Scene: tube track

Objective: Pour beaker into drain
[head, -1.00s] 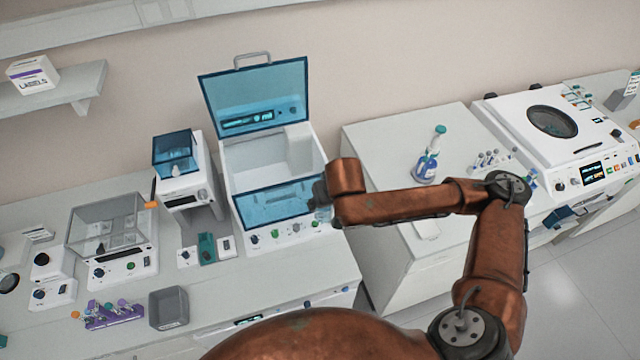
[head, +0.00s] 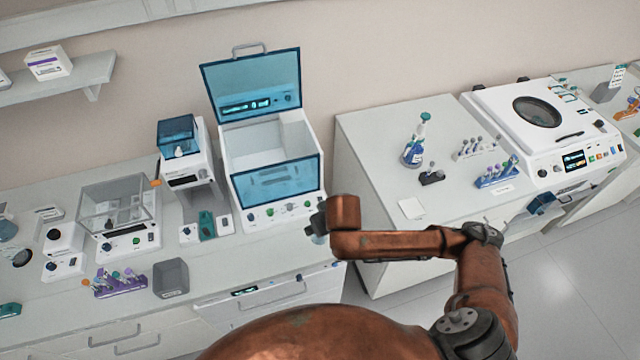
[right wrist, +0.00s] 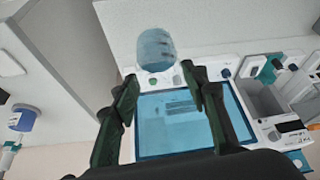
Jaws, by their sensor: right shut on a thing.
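My right gripper (head: 322,222) hangs at the end of a copper-coloured arm near the right front edge of the left bench. In the right wrist view its two dark fingers (right wrist: 158,76) are apart, with a small translucent bluish beaker (right wrist: 155,50) at their tips, and they are shut on it. In the head view only a pale bit of the beaker (head: 318,239) shows under the gripper. I cannot tell its contents. No drain can be made out in either view. My left gripper is not in view.
An open white box with a blue lid (head: 252,85) stands behind the gripper. A grey bin (head: 171,278) and a purple tube rack (head: 120,286) stand at the left bench's front. A bottle (head: 414,145) and racks stand on the right bench. Floor shows between the benches.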

